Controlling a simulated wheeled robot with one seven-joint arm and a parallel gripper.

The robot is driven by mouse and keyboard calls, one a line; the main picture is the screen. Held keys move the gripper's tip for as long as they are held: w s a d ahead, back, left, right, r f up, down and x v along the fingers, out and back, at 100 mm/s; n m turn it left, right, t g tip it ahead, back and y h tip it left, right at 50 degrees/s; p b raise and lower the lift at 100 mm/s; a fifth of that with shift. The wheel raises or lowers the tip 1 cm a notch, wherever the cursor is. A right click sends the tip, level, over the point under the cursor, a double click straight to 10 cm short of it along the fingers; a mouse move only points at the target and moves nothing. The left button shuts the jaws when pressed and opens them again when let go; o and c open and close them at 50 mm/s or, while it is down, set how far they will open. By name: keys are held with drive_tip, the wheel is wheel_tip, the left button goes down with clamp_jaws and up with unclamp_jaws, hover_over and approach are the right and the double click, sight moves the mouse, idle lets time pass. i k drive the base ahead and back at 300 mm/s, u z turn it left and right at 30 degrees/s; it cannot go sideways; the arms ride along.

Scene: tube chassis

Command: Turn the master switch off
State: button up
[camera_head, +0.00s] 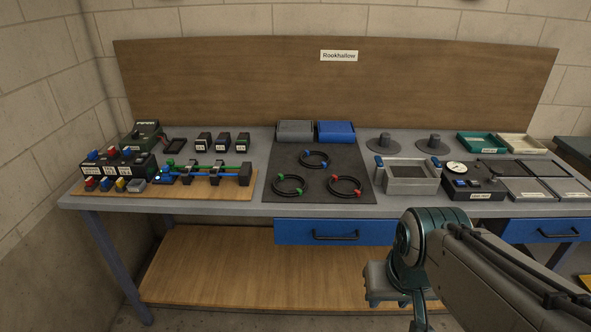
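I cannot tell for sure which part is the master switch; no label that names it is readable. A dark green-black box (147,133) with a small white label stands at the back left of the bench. In front of it is a black unit (118,165) with blue and red caps on top. A dark box (473,188) with a round white dial and small blue parts stands at the right. My gripper (393,298) hangs low in front of the bench, below the bench top and apart from everything on it. Its fingers are not clear enough to show whether they are open.
The grey bench (222,212) carries a wooden board with blue and green rods (205,172), a dark mat (318,196) with three rings, a grey open tray (411,187), and green and cream trays (484,143). Blue drawers (295,232) hang below. A wooden backboard (250,80) stands behind.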

sight(92, 156)
drive_tip(key=u, duration=2.25)
drive_tip(key=i, duration=2.5)
drive_tip(key=z, duration=1.25)
drive_tip(key=i, duration=0.55)
drive_tip(key=z, duration=0.4)
